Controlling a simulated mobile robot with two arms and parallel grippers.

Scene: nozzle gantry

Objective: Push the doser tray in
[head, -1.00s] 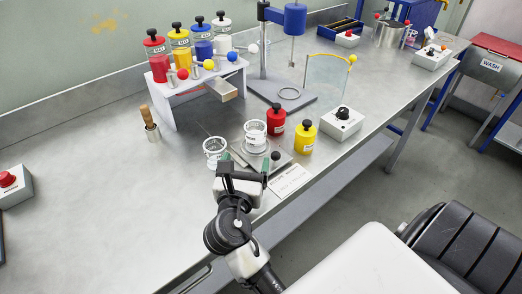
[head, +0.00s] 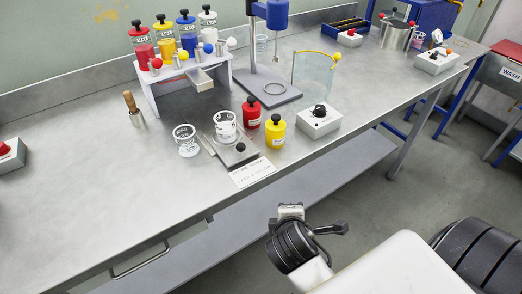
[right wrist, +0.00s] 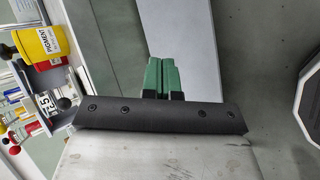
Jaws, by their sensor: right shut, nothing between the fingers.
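The doser is a white stand (head: 151,93) with pigment bottles on top and coloured ball-ended levers along its front. Its small doser tray (head: 202,82), a pale metal drawer, sticks out from under the front, to the right of the stand's middle. My right arm comes in at the bottom of the head view, off the bench's front edge and well away from the tray. In the right wrist view my right gripper (right wrist: 162,75) shows green fingers shut together with nothing between them. My left gripper is not in view.
A beaker (head: 225,124) stands on a scale, with another beaker (head: 185,140) to its left. Red (head: 251,112) and yellow (head: 275,132) jars and a knob box (head: 320,121) stand to the right. A mixer stand (head: 268,90) is right of the tray. The bench's left front is clear.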

